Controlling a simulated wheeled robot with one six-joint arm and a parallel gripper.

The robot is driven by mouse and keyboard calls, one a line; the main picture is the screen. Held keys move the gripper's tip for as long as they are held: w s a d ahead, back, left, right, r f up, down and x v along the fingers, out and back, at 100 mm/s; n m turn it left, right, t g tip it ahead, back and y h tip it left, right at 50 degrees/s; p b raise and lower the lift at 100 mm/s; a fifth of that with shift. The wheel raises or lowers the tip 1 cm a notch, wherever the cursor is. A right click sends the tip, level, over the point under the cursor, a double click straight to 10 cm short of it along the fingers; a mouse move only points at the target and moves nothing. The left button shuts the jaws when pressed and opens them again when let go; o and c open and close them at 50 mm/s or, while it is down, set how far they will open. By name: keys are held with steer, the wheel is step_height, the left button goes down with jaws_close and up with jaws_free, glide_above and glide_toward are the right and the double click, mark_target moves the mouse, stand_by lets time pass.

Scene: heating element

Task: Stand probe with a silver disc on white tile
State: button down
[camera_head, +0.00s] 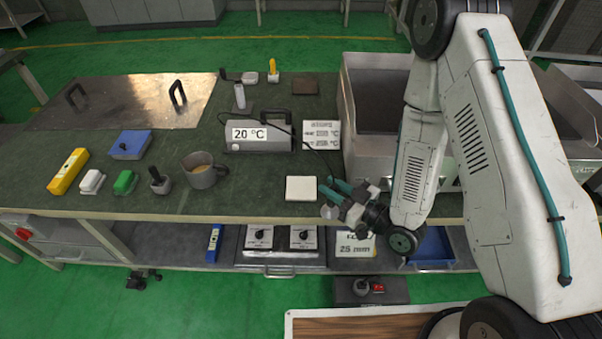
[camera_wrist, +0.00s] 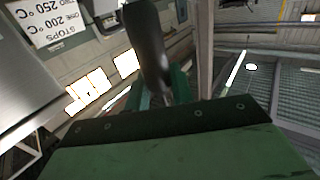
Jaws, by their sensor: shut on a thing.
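The white tile (camera_head: 301,193) lies flat near the front edge of the green worktop. My gripper (camera_head: 335,197) is just right of the tile. It is shut on a dark probe handle, whose black shaft (camera_wrist: 147,45) rises between the green fingers (camera_wrist: 165,92) in the wrist view. A small pale round part (camera_head: 328,212), probably the probe's silver disc, shows below the fingers, near the front edge and apart from the tile. A thin black cable runs from the 20 °C meter (camera_head: 262,136) towards my gripper. The fingers hide much of the probe.
A grey mug (camera_head: 205,175) and a dark-handled tool (camera_head: 159,182) stand left of the tile. A big metal box (camera_head: 363,133) is at the right, behind my gripper. A sign with temperatures (camera_head: 321,134) stands beside the meter. The worktop just left of the tile is clear.

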steer(key=shift+s+a+n+g+y, duration=0.1)
steer(key=shift+a+n+g+y, duration=0.2)
steer(key=shift+a+g, duration=0.15)
steer(key=w+a+f, duration=0.2)
steer(key=w+a, duration=0.1)
steer(key=w, duration=0.4)
steer(key=w+a+f, duration=0.3)
steer(key=w+a, duration=0.1)
steer(key=w, duration=0.3)
steer(key=shift+f, duration=0.1)
steer(key=c, duration=1.2)
jaws_free()
steer(key=v, duration=1.2)
